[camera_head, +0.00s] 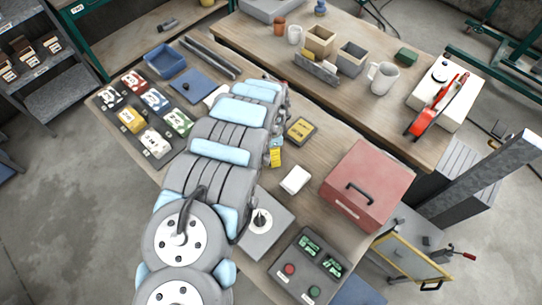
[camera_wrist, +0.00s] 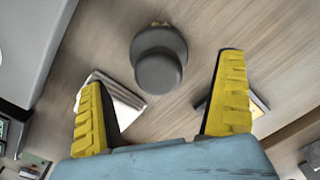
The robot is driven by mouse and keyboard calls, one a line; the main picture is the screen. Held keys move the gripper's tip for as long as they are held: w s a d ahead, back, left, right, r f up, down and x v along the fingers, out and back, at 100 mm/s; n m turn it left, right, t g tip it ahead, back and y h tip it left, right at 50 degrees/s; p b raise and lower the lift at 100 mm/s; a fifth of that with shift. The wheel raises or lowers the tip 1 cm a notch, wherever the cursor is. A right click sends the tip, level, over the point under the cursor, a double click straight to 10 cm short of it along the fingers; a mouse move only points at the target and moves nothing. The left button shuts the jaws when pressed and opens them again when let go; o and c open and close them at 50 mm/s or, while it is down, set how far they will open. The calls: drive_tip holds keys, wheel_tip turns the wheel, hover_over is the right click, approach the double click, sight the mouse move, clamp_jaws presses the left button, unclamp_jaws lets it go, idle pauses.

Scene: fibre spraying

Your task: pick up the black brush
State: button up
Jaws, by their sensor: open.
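A dark grey, round, stepped object (camera_wrist: 158,62) stands on the wooden table in the wrist view, beyond my fingertips and a little left of the middle between them. It may be the black brush, but no bristles show clearly. My gripper (camera_wrist: 165,105) is open, with its two yellow fingers spread wide and nothing between them. In the head view only a bit of my gripper (camera_head: 276,155) shows at the right edge of my arm. The arm hides the table beneath it there, and I cannot make out the brush.
A white block (camera_head: 295,180) and a yellow-black box (camera_head: 300,131) lie close to the gripper. A red case (camera_head: 368,185) stands to the right, with a control panel (camera_head: 307,268) below. A blue tray (camera_head: 166,60) and several coloured packs are at the left.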

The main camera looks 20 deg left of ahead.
drive_tip(key=shift+f, duration=2.45)
drive_tip(key=c, duration=1.3)
drive_tip(key=shift+r+p, duration=0.15)
drive_tip(key=shift+p, duration=0.2)
